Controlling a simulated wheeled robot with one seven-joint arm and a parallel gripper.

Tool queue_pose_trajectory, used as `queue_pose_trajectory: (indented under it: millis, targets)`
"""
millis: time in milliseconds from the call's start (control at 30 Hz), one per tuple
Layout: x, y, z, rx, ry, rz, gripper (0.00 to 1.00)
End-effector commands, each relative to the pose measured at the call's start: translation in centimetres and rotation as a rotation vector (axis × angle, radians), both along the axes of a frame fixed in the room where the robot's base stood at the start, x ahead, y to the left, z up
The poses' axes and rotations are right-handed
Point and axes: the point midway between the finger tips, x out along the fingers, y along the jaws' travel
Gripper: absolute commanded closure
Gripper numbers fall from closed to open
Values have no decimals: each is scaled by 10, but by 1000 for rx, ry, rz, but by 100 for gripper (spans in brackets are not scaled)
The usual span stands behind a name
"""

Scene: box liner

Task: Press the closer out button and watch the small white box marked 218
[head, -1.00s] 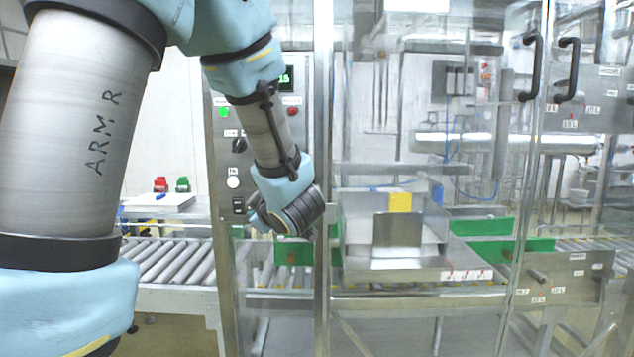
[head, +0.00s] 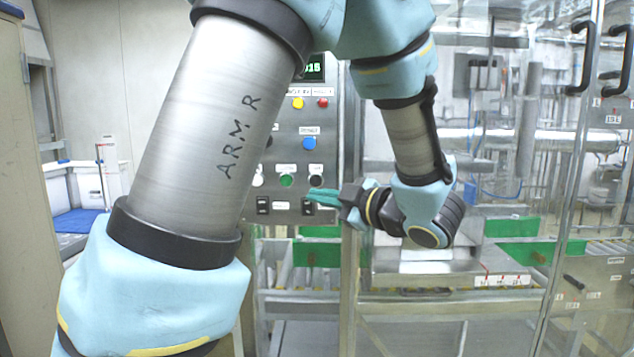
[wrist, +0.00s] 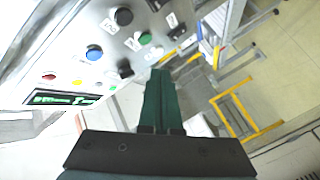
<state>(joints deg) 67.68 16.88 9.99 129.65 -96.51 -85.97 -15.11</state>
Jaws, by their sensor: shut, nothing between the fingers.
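The grey control panel (head: 329,125) stands in the middle of the head view. It carries a yellow button (head: 298,103), a red button (head: 323,102), a blue button (head: 309,143), a green button (head: 287,180), a black button (head: 316,180) and rocker switches (head: 308,207). Their labels are too small to read. My gripper (head: 311,193) is shut and empty, its green fingers pointing left across the panel's lower right. In the wrist view, the fingertips (wrist: 160,73) appear just below the green button (wrist: 145,38); contact cannot be told. I cannot make out a white box marked 218.
Glass doors with black handles (head: 585,55) enclose the machine at right. A metal post (head: 350,290) stands close by my gripper. A roller conveyor (head: 610,248) and green guards (head: 518,226) lie behind the glass. A blue-topped bench (head: 80,221) is at left.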

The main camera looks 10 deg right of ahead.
Motion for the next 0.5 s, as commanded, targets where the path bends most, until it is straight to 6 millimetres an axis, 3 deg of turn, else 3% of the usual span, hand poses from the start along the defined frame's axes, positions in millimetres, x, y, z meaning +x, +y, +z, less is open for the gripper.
queue_pose_trajectory:
  millis: [500]
  targets:
    - [63, -11, 0, 1, 0, 2, 100]
